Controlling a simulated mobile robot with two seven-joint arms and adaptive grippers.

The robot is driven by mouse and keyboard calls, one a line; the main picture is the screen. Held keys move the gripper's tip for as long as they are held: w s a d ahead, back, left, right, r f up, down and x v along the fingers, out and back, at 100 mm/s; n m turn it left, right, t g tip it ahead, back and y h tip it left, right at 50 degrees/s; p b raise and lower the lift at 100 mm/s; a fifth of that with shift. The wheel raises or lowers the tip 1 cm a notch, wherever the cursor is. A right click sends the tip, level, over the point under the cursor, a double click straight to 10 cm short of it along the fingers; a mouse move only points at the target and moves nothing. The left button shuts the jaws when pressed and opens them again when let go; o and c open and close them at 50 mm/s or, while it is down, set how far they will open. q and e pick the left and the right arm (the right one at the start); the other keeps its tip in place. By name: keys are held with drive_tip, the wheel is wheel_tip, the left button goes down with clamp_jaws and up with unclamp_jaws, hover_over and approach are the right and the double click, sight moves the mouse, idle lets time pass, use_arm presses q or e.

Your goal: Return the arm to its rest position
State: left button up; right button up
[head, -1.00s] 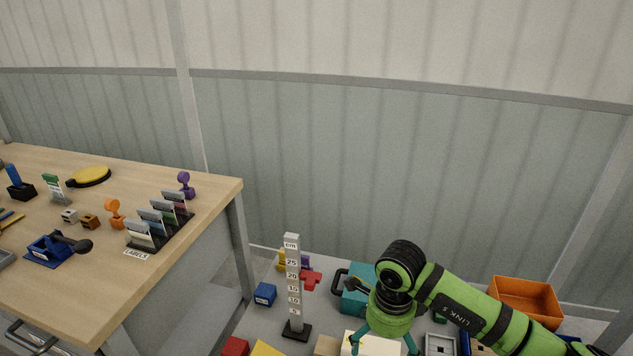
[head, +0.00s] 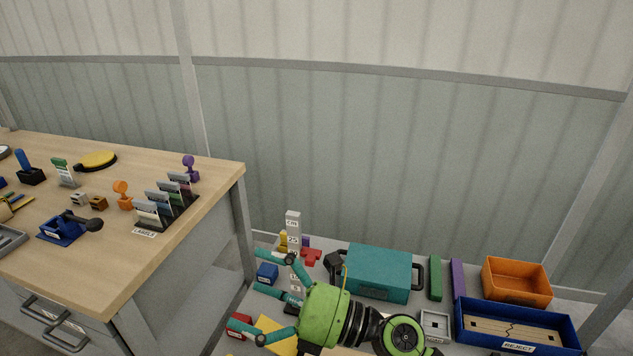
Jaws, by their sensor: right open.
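My right arm comes in from the bottom right of the head view, with a green wrist and black joints. Its right gripper (head: 268,290) has teal fingers spread apart and pointing left. It is open and empty, in front of the measuring post (head: 293,222) marked "cm" and over the near left part of the grey table. The fingers hide part of the post and its base. My left gripper is not in view.
A teal case (head: 379,272), an orange bin (head: 517,280) and a blue reject tray (head: 560,330) stand to the right. A blue cube (head: 267,273) and a red block (head: 239,325) lie near the fingers. A wooden workbench (head: 215,210) stands left.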

drive_tip(key=w+d+m+t+h, duration=0.45)
drive_tip(key=d+m+t, duration=0.25)
drive_tip(key=m, duration=0.4)
drive_tip(key=w+d+m+t+h, duration=0.3)
drive_tip(key=d+m+t+h, duration=0.4)
drive_tip(key=m, duration=0.3)
drive_tip(key=s+d+f+m+g+h, duration=0.35)
drive_tip(key=d+f+m+h, duration=0.55)
drive_tip(key=d+f+m, duration=0.35)
drive_tip(key=s+d+f+m+g, duration=0.1)
drive_tip(key=s+f+m+g, duration=0.2)
drive_tip(key=s+f+g, duration=0.55)
drive_tip(key=s+d+f+m+g, duration=0.1)
drive_tip(key=s+f+m+g, duration=0.15)
drive_tip(key=s+f, duration=0.65)
drive_tip(key=s+f+g, duration=0.1)
drive_tip(key=s+f, duration=0.2)
drive_tip(key=f, duration=0.8)
drive_tip(key=s+f+g, duration=0.2)
drive_tip(key=s+f, duration=0.1)
drive_tip(key=f, duration=0.8)
drive_tip(key=s+d+f, duration=0.2)
drive_tip(key=s+f, duration=1)
drive_tip(key=s, duration=0.2)
drive_tip(key=shift+s+d+f+n+g+y, duration=0.2)
drive_tip(key=shift+s+d+n+g+y, duration=0.1)
drive_tip(key=shift+s+n+g+y, duration=0.1)
drive_tip(key=shift+s, duration=0.2)
drive_tip(key=shift+c, duration=0.4)
